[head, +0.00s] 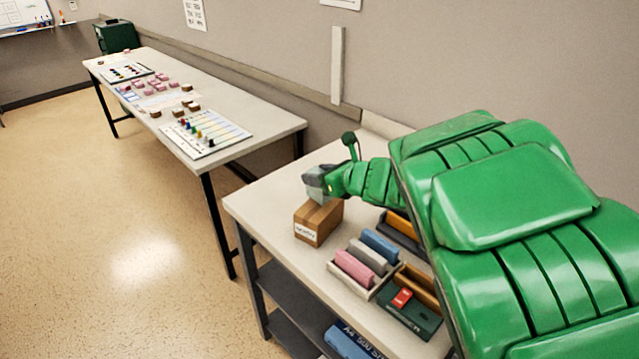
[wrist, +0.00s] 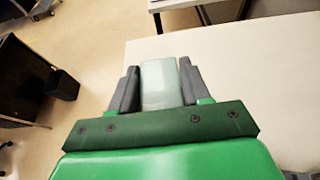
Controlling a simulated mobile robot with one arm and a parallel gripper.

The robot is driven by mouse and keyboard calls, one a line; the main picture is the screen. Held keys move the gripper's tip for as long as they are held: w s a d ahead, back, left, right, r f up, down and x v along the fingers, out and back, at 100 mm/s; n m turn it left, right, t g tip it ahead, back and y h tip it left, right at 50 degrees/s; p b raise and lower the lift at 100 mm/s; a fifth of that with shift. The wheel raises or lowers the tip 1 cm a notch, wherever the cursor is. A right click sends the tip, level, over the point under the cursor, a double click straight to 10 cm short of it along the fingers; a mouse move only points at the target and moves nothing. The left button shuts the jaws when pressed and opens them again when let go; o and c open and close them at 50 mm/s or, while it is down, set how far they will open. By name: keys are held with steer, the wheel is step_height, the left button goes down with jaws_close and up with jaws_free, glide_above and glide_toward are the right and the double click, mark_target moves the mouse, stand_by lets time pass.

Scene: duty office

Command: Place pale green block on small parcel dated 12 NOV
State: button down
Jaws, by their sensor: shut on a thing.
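My gripper (head: 316,184) is shut on the pale green block (wrist: 161,84), which sits between the two dark fingers in the wrist view. In the head view the gripper is at the top of a small brown parcel (head: 318,223) on the near table. The parcel has a white label on its front face; its print is too small to read surely. I cannot tell whether the block touches the parcel's top. The parcel does not show in the wrist view.
Right of the parcel, a tray (head: 362,291) holds pink, grey and blue blocks. A dark green box with a red item (head: 402,298) and an orange-filled tray (head: 420,286) stand nearby. A long table (head: 265,122) behind holds boards and small pieces. The near table's left part is clear.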

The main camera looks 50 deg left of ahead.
steer(key=shift+f, duration=1.1)
steer(key=shift+f, duration=0.2)
steer(key=c, duration=0.5)
jaws_free()
steer(key=shift+r, duration=0.15)
steer(key=shift+d, duration=0.2)
steer(key=shift+v, duration=5.85)
steer(key=shift+r, duration=0.1)
